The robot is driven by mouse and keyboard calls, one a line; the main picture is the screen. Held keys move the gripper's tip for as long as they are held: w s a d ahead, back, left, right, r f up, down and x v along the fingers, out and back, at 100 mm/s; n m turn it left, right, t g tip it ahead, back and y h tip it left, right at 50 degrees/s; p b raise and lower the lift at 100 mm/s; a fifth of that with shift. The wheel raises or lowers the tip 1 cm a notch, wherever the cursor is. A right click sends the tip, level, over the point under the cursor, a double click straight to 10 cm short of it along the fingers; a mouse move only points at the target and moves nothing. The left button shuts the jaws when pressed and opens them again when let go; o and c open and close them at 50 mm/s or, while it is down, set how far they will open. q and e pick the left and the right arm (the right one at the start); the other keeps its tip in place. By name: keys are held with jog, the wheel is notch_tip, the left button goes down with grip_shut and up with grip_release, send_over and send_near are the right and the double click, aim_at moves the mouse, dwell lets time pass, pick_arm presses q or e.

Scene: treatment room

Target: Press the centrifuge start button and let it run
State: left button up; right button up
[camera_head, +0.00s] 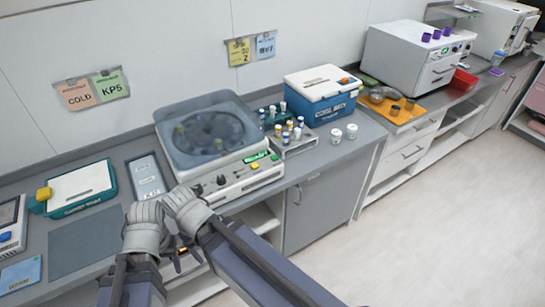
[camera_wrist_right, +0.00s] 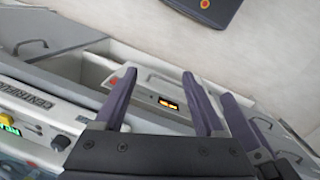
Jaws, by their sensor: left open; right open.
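The centrifuge (camera_head: 222,186) stands on the counter, with a dark round rotor visible through its clear lid (camera_head: 180,150), which looks closed. Its front panel has a lit green display (camera_head: 257,156), a yellow button (camera_head: 254,166) and dark knobs. The panel also shows at the left edge of the right wrist view (camera_wrist_right: 30,100). My right gripper (camera_wrist_right: 165,88) is open and empty in the wrist view, beside the panel. I cannot tell which button is start.
A tube rack (camera_head: 293,143) and white jars stand right of the centrifuge, before a blue cooler box (camera_head: 322,108). A grey tray (camera_head: 148,178) and a teal-edged box (camera_head: 82,188) are to its left. Open shelves lie below. The floor at right is clear.

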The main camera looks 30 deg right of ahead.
jog(key=shift+c, duration=0.2)
grip_shut()
dwell(0.6)
dwell(1.1)
